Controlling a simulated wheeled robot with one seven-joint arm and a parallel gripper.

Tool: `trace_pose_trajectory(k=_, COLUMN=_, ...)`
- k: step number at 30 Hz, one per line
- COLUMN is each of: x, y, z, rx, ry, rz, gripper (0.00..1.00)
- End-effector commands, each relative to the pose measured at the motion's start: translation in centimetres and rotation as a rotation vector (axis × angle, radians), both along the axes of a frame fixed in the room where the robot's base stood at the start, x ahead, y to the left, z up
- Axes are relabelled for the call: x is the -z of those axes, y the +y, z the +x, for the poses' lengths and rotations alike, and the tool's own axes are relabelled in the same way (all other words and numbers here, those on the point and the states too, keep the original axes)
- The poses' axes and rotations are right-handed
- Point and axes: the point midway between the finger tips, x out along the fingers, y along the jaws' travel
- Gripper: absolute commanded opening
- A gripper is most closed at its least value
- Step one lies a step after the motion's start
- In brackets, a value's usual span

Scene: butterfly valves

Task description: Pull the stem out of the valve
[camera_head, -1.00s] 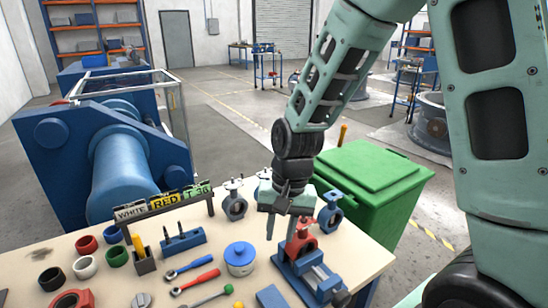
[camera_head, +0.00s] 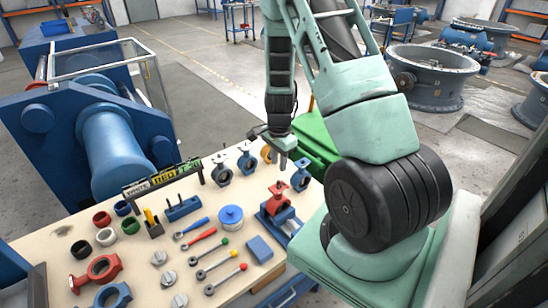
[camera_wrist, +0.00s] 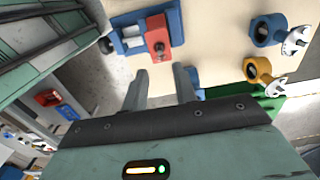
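A red valve (camera_head: 278,200) stands upright in a blue vise (camera_head: 290,228) at the right end of the workbench. In the wrist view the valve (camera_wrist: 157,30) is seen from above in the vise (camera_wrist: 128,42).
Blue valves (camera_head: 222,175) and a yellow one (camera_head: 266,153) stand along the back edge. A green bin (camera_head: 315,135) is behind the bench.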

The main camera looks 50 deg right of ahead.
Motion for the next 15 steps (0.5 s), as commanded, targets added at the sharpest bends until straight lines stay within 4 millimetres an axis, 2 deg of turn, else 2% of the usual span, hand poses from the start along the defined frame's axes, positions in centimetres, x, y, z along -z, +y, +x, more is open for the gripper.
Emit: trace_pose_trajectory(k=15, x=5.7, y=0.1, z=0.0, rx=-0.004, ry=0.0, rz=0.001, gripper=0.28)
